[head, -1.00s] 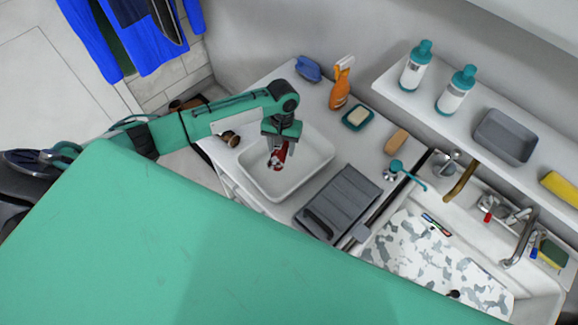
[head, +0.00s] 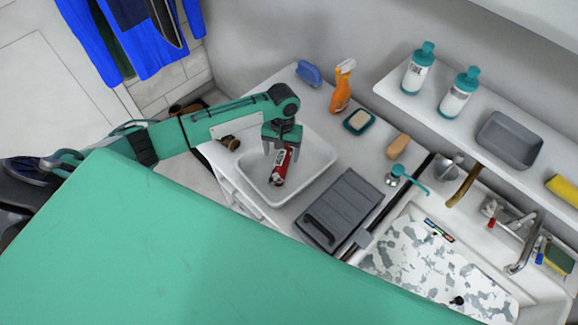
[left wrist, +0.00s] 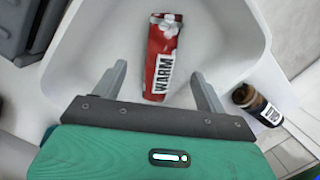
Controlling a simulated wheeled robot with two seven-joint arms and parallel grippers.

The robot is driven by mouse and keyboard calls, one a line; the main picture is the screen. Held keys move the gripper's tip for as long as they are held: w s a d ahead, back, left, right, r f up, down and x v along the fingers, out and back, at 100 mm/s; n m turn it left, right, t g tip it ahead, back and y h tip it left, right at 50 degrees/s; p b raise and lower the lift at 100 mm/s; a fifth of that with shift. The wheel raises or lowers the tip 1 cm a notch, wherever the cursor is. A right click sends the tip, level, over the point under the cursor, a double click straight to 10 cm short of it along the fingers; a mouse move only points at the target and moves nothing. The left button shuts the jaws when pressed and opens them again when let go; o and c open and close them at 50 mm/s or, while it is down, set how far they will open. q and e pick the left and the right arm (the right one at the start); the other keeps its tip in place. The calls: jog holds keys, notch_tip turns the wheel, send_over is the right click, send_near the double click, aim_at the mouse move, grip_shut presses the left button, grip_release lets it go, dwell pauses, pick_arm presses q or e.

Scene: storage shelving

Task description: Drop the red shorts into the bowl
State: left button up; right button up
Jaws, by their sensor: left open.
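The red item (head: 281,166), with white flower shapes and the word WARM, lies inside the white bowl (head: 318,172), a square basin on the counter. It looks like a rolled or folded piece, and I cannot make out the form of shorts. In the left wrist view the red item (left wrist: 162,55) rests on the floor of the bowl (left wrist: 85,65). My left gripper (head: 281,152) is above the bowl with its fingers spread. In the left wrist view the gripper (left wrist: 158,75) has one finger to each side of the item, with clear gaps. My right gripper is not in view.
A grey lidded box (head: 341,208) stands right of the bowl. An orange spray bottle (head: 342,88), a soap dish (head: 359,121) and a blue brush (head: 309,73) stand behind it. A small dark bottle (left wrist: 255,103) is close beside the bowl. A sink (head: 412,225) lies further right.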

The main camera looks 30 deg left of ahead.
pick_arm(q)
notch_tip(320, 180, up, 13)
jog(key=w+b, duration=0.2)
jog(key=shift+a, duration=0.2)
